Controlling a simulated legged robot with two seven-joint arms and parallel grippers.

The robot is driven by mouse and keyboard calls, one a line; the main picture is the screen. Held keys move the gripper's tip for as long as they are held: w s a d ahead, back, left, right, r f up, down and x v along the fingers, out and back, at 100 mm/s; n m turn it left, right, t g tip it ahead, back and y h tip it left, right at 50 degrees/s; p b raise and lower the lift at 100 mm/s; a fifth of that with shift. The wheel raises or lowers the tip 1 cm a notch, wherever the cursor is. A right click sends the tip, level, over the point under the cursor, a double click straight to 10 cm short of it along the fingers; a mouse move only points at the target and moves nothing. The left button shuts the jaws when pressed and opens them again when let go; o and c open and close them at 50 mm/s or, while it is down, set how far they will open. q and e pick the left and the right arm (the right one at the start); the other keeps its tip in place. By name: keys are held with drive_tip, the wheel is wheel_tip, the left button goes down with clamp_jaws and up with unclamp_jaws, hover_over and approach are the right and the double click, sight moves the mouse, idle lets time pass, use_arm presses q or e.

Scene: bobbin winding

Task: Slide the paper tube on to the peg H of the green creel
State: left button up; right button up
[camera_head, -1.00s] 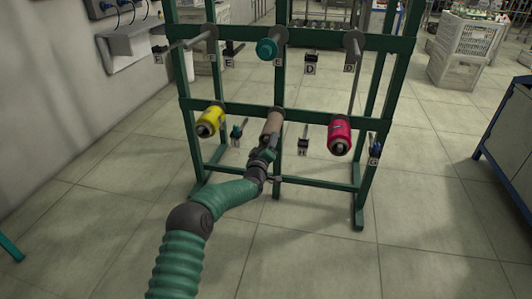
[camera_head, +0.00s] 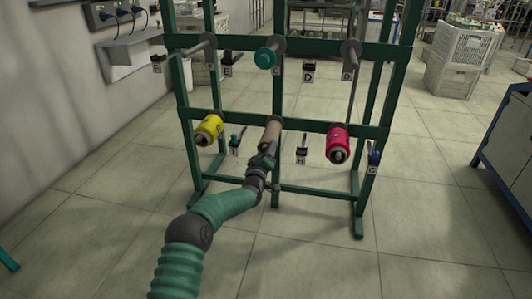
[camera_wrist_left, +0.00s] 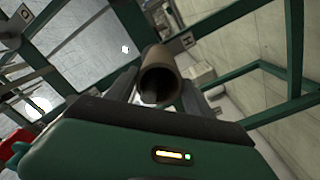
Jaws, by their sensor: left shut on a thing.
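The brown paper tube (camera_head: 272,135) is at the middle of the green creel's lower rail (camera_head: 310,125), between a yellow and a pink bobbin. My left gripper (camera_head: 263,160) is shut on its near part. The tube's far end is close to a dark round flange at the rail. In the left wrist view the tube (camera_wrist_left: 162,72) sits between my two fingers (camera_wrist_left: 160,92), its open end facing the camera. Something paler shows low inside its dark bore; I cannot tell whether it is the peg. The peg behind the tube is hidden in the head view.
The yellow bobbin (camera_head: 209,129) and the pink bobbin (camera_head: 338,144) sit on pegs either side. A teal bobbin (camera_head: 266,57) is above. Bare pegs stick out at the upper left (camera_head: 190,50) and upper right (camera_head: 352,75). A blue-edged cabinet (camera_head: 510,135) stands at the right.

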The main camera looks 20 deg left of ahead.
use_arm(q)
drive_tip(key=o, duration=1.6)
drive_tip(key=shift+f, duration=0.1)
drive_tip(key=shift+o, duration=0.2)
drive_tip(key=shift+s+p, duration=0.25)
drive_tip(key=shift+p, duration=0.05)
drive_tip(key=p+v, duration=0.8)
drive_tip(key=v, duration=0.8)
drive_tip(key=shift+s, duration=0.2)
